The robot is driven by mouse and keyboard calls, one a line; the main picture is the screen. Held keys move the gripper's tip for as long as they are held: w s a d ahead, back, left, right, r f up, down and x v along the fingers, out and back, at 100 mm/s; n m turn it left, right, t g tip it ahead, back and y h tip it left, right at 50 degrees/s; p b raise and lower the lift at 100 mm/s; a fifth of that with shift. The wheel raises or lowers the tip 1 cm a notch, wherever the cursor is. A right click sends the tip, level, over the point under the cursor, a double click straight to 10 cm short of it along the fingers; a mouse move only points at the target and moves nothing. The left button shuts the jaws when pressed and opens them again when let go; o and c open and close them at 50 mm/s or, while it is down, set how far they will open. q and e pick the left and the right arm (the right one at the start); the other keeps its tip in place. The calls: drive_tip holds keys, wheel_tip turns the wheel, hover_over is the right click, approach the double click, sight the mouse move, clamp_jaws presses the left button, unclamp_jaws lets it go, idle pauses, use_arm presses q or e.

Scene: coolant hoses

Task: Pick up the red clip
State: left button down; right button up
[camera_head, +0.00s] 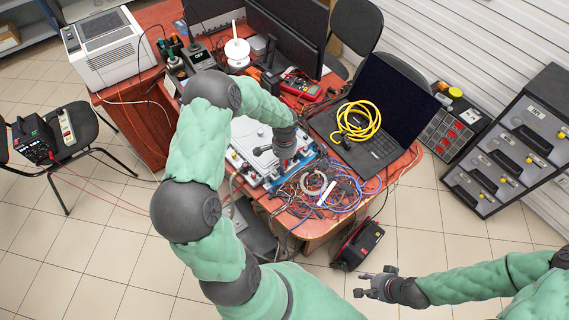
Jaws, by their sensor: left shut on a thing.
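My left gripper (285,161) points down over the white coolant unit (246,134) on the desk. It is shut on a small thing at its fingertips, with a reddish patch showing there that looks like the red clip. The gripper and wrist hide most of it, and I cannot tell whether it touches the unit below. My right gripper (366,285) is open and empty, over the floor in front of the desk and well apart from the unit.
A tangle of cables (322,190) lies right of the unit. A black laptop (385,110) with a coiled yellow cable (357,121) stands behind it.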

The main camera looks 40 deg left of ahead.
use_arm(q)
drive_tip(key=shift+r, duration=0.1)
drive_tip(key=shift+r, duration=0.5)
wheel_tip(320, 180, up, 2)
drive_tip(key=shift+a+r+p, duration=0.1)
drive_tip(key=shift+r+p, duration=0.15)
drive_tip(key=shift+p, duration=0.25)
drive_tip(key=s+a+r+p, duration=0.4)
drive_tip(key=s+a+r, duration=0.5)
drive_tip(key=r, duration=0.3)
drive_tip(key=shift+s+a+r+p, duration=0.2)
drive_tip(key=shift+s+a+p, duration=0.15)
drive_tip(key=shift+a, duration=0.1)
